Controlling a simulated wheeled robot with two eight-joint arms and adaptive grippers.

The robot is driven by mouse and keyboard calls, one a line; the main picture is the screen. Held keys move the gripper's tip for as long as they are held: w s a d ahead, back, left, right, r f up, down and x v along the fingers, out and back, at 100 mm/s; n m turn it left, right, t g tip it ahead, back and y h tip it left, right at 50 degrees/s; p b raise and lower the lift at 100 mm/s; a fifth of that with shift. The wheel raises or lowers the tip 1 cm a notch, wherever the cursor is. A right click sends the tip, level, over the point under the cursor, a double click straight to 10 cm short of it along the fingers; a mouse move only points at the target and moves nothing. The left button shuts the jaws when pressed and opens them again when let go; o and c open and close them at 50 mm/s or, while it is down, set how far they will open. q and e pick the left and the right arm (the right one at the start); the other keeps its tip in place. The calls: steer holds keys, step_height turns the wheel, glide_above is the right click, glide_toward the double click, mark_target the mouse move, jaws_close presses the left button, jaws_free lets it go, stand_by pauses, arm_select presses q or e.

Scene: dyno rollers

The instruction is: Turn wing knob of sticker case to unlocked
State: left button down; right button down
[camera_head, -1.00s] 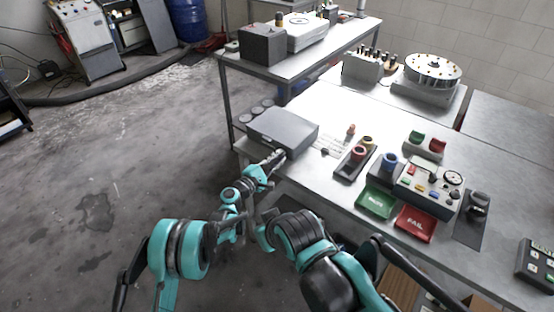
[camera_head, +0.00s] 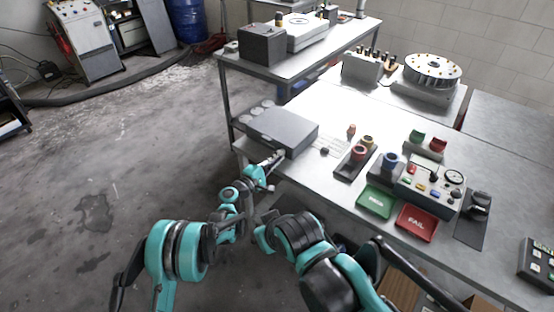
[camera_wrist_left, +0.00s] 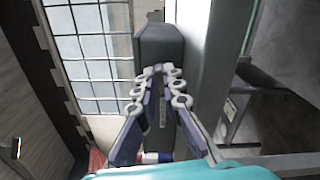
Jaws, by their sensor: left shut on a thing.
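The sticker case, a flat grey box (camera_head: 284,130), lies at the left front corner of the workbench with its lid down. My left gripper (camera_head: 278,156) is at the front side of the case, near its right front corner. In the left wrist view, the fingers of my left gripper (camera_wrist_left: 158,72) are brought together at a dark grey block-like part. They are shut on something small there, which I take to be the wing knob. The knob itself is hidden by the fingers, so its angle cannot be told. My right gripper does not show.
Round grey discs (camera_head: 262,106) sit behind the case. To its right are a ring holder (camera_head: 345,172), a green tray (camera_head: 375,201), a red FAIL tray (camera_head: 416,222) and a test panel (camera_head: 432,187). Open floor lies left of the bench.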

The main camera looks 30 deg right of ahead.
arm_select(q)
steer(key=shift+f+m+b, duration=0.1)
steer(key=shift+m+b, duration=0.2)
steer(key=shift+m, duration=0.9)
steer(key=c, duration=1.9)
jaws_free()
steer(key=shift+c, duration=0.2)
steer(key=shift+a, duration=0.15)
steer(key=v, duration=1.1)
steer(key=shift+s+a, duration=0.2)
steer(key=shift+a, duration=0.1)
